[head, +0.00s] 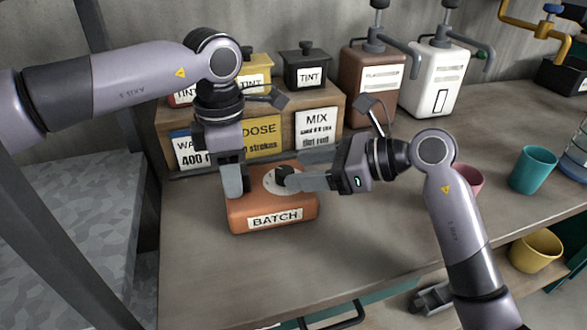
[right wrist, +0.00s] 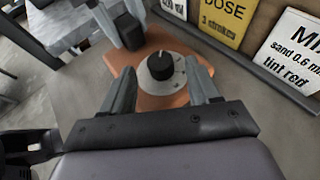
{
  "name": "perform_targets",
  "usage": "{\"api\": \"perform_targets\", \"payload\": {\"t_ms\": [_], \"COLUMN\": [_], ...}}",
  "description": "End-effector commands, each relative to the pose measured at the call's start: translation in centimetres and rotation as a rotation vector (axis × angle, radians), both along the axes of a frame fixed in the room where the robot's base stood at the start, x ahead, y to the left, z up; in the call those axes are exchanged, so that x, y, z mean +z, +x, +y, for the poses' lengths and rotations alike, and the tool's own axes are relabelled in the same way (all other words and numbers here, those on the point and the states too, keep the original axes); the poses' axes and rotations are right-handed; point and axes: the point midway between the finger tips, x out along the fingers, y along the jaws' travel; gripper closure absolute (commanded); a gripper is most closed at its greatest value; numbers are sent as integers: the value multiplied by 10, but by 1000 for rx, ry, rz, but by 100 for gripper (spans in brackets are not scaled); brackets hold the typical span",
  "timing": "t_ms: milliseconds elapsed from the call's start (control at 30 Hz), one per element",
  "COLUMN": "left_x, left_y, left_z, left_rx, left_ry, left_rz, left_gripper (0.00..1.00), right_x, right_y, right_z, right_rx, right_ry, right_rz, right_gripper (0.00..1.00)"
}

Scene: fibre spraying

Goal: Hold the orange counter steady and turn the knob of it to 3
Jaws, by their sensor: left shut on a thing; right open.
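The orange counter (head: 245,215), labelled BATCH, sits on the workbench (head: 390,230). A black knob (head: 284,172) stands on a light round dial (head: 268,181) on its top. The knob also shows in the right wrist view (right wrist: 160,66), but I cannot read its setting. My left gripper (head: 236,190) comes down from above and is shut on the left side of the counter. My right gripper (head: 305,172) is open and reaches in from the right. In the right wrist view its fingers (right wrist: 161,88) lie on either side of the knob, apart from it.
Behind the counter stands a wooden shelf (head: 334,92) with signs and tint containers. Brown (head: 372,85) and white (head: 435,80) pump containers stand at the back. Teal (head: 533,170), pink (head: 468,180) and yellow (head: 537,250) cups are at the right. The bench front is clear.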

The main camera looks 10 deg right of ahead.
Motion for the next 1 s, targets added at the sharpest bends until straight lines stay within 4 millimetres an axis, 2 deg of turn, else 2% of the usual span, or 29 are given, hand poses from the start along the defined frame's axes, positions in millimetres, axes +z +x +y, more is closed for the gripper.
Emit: {"api": "perform_targets", "payload": {"t_ms": [200,567,600,667,700,767,1000], "left_x": [1,1,1,1,1,1,1], "left_y": [0,0,0,0,0,0,0], "left_z": [0,0,0,0,0,0,0], "left_rx": [1,1,1,1,1,1,1], "left_ry": [-2,-2,-2,-2,-2,-2,-2], "left_rz": [-2,-2,-2,-2,-2,-2,-2], "left_gripper": [100,100,100,100,100,100,100], "right_x": [-8,-10,-10,-10,-10,-10,-11], "right_y": [8,10,10,10,10,10,10], "right_z": [20,24,24,24,24,24,24], "right_rx": [1,0,0,0,0,0,-16], "right_ry": [1,-1,-1,-1,-1,-1,-2], "right_rz": [0,0,0,0,0,0,0], "right_gripper": [39,39,46,65,78,96,96]}}
